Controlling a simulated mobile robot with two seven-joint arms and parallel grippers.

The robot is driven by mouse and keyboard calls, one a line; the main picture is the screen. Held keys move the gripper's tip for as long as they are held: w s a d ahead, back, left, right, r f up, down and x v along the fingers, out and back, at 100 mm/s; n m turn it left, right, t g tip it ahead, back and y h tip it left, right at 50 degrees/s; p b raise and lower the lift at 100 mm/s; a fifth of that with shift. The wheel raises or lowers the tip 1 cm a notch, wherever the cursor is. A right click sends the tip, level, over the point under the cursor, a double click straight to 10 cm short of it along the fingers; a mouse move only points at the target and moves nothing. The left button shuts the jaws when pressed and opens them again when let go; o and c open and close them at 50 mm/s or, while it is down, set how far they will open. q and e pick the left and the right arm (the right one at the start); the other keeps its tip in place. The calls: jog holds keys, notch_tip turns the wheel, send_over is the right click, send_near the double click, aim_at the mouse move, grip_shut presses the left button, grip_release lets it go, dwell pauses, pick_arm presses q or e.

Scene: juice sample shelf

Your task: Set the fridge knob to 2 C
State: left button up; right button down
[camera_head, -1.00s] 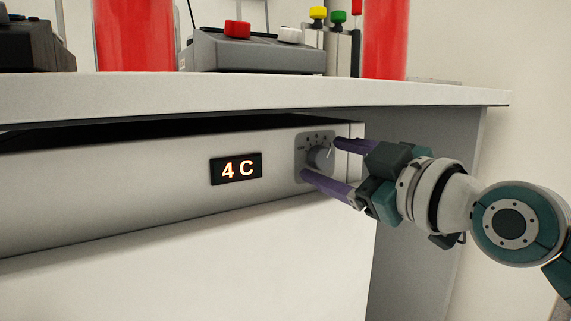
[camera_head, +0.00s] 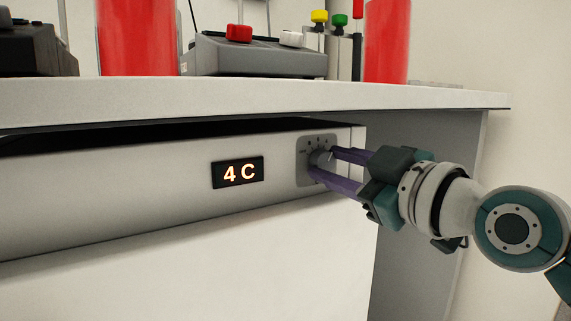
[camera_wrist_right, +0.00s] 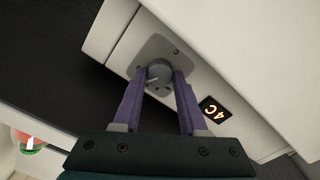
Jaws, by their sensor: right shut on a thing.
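The fridge knob (camera_head: 323,158) is a small round grey dial on a grey plate at the right end of the fridge's front panel. It also shows in the right wrist view (camera_wrist_right: 159,73), with a pale pointer line on its face. My right gripper (camera_head: 322,162) has its two purple fingers closed on either side of the knob; they also flank it in the right wrist view (camera_wrist_right: 158,82). The fingers partly hide the knob in the head view. The fridge display (camera_head: 237,172) reads 4 C in orange digits. My left gripper is not in view.
The white countertop (camera_head: 270,98) overhangs the panel just above my right gripper. On it stand red cylinders (camera_head: 136,40), a grey device with red and white knobs (camera_head: 258,58) and a dark device at the left. The space below my right arm looks clear.

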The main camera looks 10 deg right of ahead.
jog(key=shift+m, duration=0.3)
jog(key=shift+r+m+p, duration=0.1)
jog(key=shift+m+p, duration=0.8)
jog(key=shift+m, duration=0.3)
jog(key=shift+m+p, duration=0.5)
jog(key=shift+m, duration=1)
jog(key=shift+c, duration=2.2)
grip_release()
